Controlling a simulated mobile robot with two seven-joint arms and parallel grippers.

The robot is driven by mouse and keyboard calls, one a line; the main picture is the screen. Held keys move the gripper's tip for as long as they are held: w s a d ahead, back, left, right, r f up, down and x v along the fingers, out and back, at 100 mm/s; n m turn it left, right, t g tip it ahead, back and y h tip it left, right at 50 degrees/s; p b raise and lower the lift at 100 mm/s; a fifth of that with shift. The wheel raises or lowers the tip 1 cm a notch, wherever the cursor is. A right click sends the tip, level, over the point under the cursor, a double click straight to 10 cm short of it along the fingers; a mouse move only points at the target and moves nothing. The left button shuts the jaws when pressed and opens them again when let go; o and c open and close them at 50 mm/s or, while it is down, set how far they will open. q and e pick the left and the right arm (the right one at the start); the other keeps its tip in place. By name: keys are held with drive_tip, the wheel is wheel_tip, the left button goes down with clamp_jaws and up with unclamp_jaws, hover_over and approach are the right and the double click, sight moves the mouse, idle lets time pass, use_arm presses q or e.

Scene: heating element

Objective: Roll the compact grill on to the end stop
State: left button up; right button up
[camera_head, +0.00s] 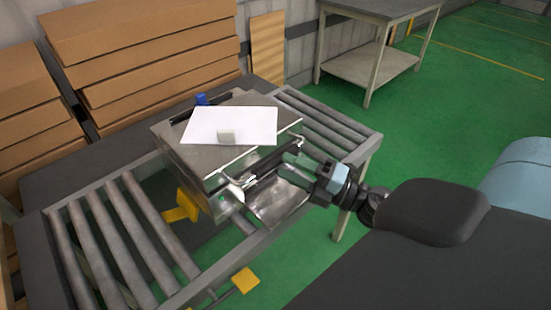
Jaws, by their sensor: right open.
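The compact grill (215,163) is a boxy stainless-steel unit on a roller conveyor (320,123). I cannot clearly make out the end stop. My left gripper is not in view.
Bare rollers (127,240) run left of the grill, and more lie to its right. Yellow parts (182,206) sit at the conveyor's near side. Stacked cardboard (150,45) stands behind. A grey table (375,40) stands at the back right on open green floor.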

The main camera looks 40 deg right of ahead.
sight(275, 162)
drive_tip(key=shift+p+x, duration=0.4)
drive_tip(key=shift+x, duration=1.75)
clamp_jaws()
